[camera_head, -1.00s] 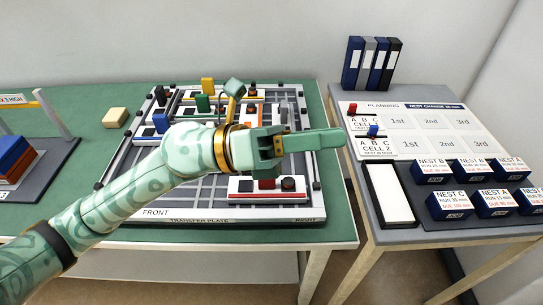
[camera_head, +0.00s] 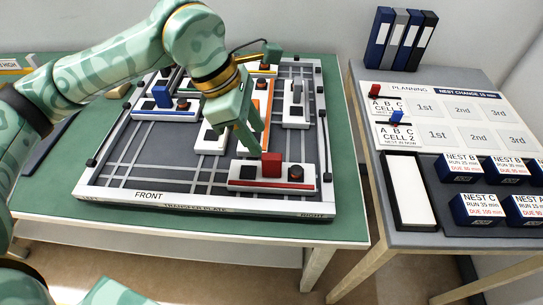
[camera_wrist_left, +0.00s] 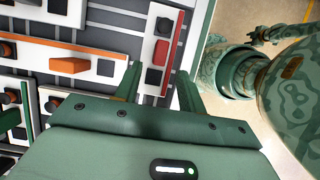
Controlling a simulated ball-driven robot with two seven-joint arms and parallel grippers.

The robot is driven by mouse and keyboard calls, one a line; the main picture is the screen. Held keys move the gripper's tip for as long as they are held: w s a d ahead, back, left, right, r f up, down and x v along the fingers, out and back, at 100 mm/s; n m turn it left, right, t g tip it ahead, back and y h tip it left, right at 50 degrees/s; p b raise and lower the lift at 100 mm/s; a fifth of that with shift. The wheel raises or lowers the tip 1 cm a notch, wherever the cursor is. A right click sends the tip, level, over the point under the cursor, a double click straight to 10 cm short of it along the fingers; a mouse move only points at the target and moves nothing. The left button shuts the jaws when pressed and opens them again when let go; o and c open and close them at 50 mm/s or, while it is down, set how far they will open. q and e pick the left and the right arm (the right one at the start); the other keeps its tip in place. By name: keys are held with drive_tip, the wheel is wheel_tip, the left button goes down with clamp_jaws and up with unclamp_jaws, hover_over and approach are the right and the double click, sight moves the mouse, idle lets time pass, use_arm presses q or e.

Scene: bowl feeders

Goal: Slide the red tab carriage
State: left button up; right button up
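The red tab carriage (camera_head: 272,186) is a white block with an upright red tab (camera_head: 271,165), a red front strip, and dark parts on both sides. It sits at the front right of the transfer plate (camera_head: 120,194). My left gripper (camera_head: 255,148) is just behind and above the red tab, pointing down. In the left wrist view, its fingers (camera_wrist_left: 158,92) are apart with nothing held between them. The carriage (camera_wrist_left: 158,53) and its red tab (camera_wrist_left: 172,50) show there beyond the fingertips. I cannot tell whether a finger touches the tab.
An orange-striped carriage (camera_head: 261,106) stands behind the gripper. A blue-tab carriage (camera_head: 165,114) is left of it, and a grey-tab carriage (camera_head: 296,112) is at the right. Bare slots lie left of the red carriage. A planning table (camera_head: 365,110) stands at the right.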

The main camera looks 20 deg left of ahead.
sight(269, 156)
use_arm(q)
drive_tip(key=b+x, duration=0.1)
drive_tip(key=x, duration=0.6)
drive_tip(key=shift+d+f+b, duration=0.15)
drive_tip(key=shift+f+b, duration=0.15)
drive_tip(key=shift+b, duration=0.1)
use_arm(e)
drive_tip(key=shift+s+f, duration=0.25)
drive_tip(key=shift+f, duration=0.3)
drive_tip(key=shift+s+f, duration=0.25)
drive_tip(key=shift+f, duration=0.25)
use_arm(q)
drive_tip(key=shift+c, duration=0.3)
clamp_jaws()
